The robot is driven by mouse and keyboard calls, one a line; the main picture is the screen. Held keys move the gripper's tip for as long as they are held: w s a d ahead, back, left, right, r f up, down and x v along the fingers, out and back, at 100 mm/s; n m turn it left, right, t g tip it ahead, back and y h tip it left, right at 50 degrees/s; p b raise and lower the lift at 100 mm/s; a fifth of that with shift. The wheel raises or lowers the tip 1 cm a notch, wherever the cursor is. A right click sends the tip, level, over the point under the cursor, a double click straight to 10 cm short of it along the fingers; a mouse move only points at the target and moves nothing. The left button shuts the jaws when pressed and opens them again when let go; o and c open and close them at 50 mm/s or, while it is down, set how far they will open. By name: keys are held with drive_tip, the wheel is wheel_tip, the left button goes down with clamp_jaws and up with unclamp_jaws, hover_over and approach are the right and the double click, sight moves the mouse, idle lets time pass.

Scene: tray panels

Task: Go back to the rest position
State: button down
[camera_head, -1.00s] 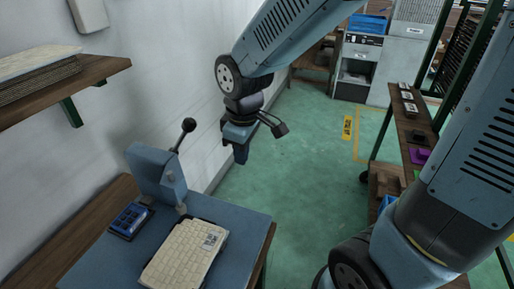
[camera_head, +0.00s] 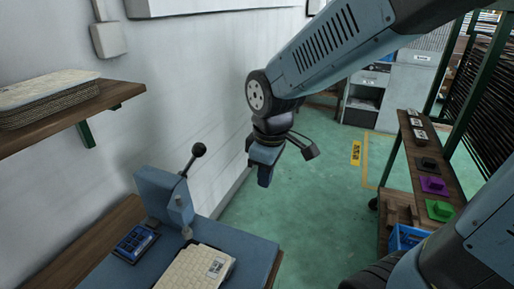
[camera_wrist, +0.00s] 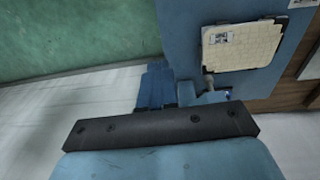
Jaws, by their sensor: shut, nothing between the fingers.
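My gripper (camera_head: 264,176) hangs from my raised arm in the head view, pointing down, beside the white wall and above the green floor. It is shut and empty. It is behind and to the right of the lever press (camera_head: 168,197) and apart from it. In the wrist view, its blue fingers (camera_wrist: 156,88) are together beyond the dark bar of the wrist. A cream tray panel (camera_head: 198,270) with a printed label lies on the blue table top in front of the press. The panel also shows in the wrist view (camera_wrist: 245,46).
A blue keypad box (camera_head: 135,243) sits left of the press. A wall shelf (camera_head: 75,110) at left holds stacked panels (camera_head: 50,97). A wooden rack shelf (camera_head: 428,160) at right carries small coloured parts, with a blue crate (camera_head: 405,237) below. Open floor (camera_head: 310,215) lies between.

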drive_tip(key=s+d+r+m+t, duration=0.2)
drive_tip(key=d+r+m, duration=0.4)
drive_tip(key=d, duration=0.2)
drive_tip(key=s+d+r+m+t, duration=0.2)
drive_tip(key=d+r+m, duration=0.4)
drive_tip(key=d, duration=0.3)
drive_tip(key=shift+s+d+r+t+h, duration=0.2)
drive_tip(key=shift+r+t+h, duration=0.05)
drive_tip(key=shift+t+h, duration=0.05)
